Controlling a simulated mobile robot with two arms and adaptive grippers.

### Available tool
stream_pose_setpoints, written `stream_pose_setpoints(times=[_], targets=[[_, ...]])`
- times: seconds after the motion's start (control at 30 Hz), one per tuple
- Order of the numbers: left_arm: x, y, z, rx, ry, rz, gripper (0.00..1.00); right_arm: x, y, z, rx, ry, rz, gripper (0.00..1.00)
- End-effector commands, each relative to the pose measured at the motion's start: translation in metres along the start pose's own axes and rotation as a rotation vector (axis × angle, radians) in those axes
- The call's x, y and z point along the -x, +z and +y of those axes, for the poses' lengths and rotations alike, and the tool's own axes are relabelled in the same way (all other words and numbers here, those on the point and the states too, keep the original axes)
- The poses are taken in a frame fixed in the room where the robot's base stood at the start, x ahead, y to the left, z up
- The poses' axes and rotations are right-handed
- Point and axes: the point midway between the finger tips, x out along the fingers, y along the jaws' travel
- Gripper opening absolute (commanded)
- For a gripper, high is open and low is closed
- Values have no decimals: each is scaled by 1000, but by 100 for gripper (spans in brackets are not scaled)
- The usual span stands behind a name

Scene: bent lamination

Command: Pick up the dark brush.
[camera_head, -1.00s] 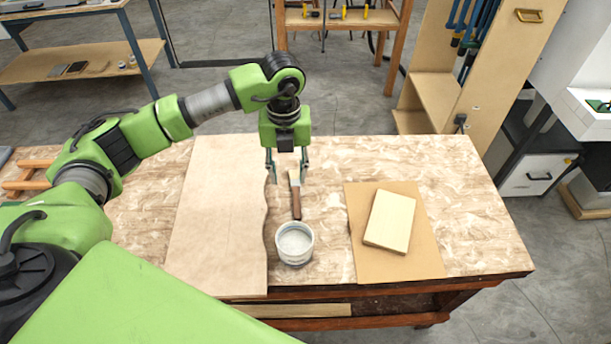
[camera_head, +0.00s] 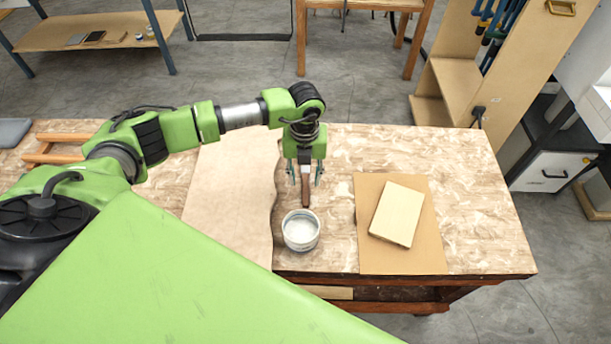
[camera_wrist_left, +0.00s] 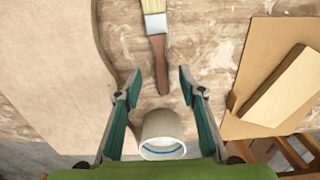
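The dark brush (camera_head: 305,190) lies on the workbench with its brown handle toward the white pot. In the left wrist view the brush (camera_wrist_left: 158,50) shows a brown handle, a metal band and pale bristles at the top edge. My left gripper (camera_head: 305,181) is over the brush in the head view, and hides its upper part there. In the left wrist view the left gripper (camera_wrist_left: 160,80) is open, with the handle's end between its fingertips in the picture and nothing held. The height of the fingers above the bench is hard to tell. My right gripper is not in view.
A white pot (camera_head: 301,231) stands just in front of the brush handle. A wavy-edged sheet (camera_head: 228,205) lies to the left. A pale block (camera_head: 397,214) rests on a brown board (camera_head: 433,255) to the right. Bare bench (camera_head: 470,190) lies beyond.

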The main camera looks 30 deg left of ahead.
Motion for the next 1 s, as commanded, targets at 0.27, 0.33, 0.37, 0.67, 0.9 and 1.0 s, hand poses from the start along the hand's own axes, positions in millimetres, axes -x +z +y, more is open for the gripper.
stream_pose_setpoints(times=[0.27, 0.33, 0.37, 0.67, 0.9, 1.0], targets=[[-35, -2, -2, 1, 0, 3, 37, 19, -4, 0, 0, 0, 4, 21], [-38, -1, -1, 0, 0, 1, 37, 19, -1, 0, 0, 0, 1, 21], [-39, -1, -1, 0, 0, 1, 37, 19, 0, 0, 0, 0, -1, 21], [-39, -1, -1, 0, 0, 1, 0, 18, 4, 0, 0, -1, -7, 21], [-38, -1, -2, 0, 0, 1, 0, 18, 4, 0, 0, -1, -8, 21], [-38, -1, -2, 0, -1, 1, 0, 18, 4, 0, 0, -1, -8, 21]])
